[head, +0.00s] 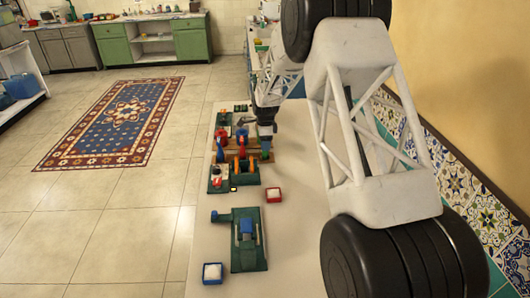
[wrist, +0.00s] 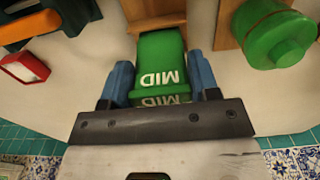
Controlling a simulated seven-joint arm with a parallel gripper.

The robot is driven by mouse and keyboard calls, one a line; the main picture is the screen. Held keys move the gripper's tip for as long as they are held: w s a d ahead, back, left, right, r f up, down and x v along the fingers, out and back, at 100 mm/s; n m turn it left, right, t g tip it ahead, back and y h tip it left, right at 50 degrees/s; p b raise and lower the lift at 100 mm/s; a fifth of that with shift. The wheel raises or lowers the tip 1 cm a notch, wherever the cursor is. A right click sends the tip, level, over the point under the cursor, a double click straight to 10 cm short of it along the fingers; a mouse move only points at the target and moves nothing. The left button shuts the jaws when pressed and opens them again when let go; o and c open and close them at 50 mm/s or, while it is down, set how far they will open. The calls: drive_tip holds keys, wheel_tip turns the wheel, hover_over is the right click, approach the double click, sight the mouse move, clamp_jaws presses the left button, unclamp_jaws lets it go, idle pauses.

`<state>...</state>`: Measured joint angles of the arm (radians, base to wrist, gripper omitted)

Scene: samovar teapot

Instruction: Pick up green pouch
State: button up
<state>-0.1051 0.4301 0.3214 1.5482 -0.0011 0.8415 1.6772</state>
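The green pouch (wrist: 161,56) fills the middle of the wrist view, with white letters "MID" upside down on it. The two blue fingers of my gripper (wrist: 161,78) stand on either side of it, close to its edges. I cannot tell whether they press on it. In the head view my gripper (head: 266,146) points down at the right side of the cluster on the pale table; the pouch is hard to make out there.
A round green container (wrist: 272,33) stands right of my gripper. A red-rimmed white tray (wrist: 24,69) lies left; an orange-handled thing (wrist: 30,25) is beside it. In the head view, a dark green stand (head: 248,250) and a blue-rimmed tray (head: 212,273) are nearer; table around them is clear.

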drive_tip(key=c, duration=0.5)
drive_tip(key=shift+r, duration=0.1)
drive_tip(key=shift+r, duration=0.8)
wheel_tip(320, 180, up, 2)
drive_tip(key=shift+s, duration=0.1)
drive_tip(key=s+d+r, duration=0.1)
drive_tip(key=s, duration=1.4)
drive_tip(key=shift+s+d, duration=0.3)
drive_tip(key=shift+s, duration=0.05)
drive_tip(key=shift+r, duration=0.1)
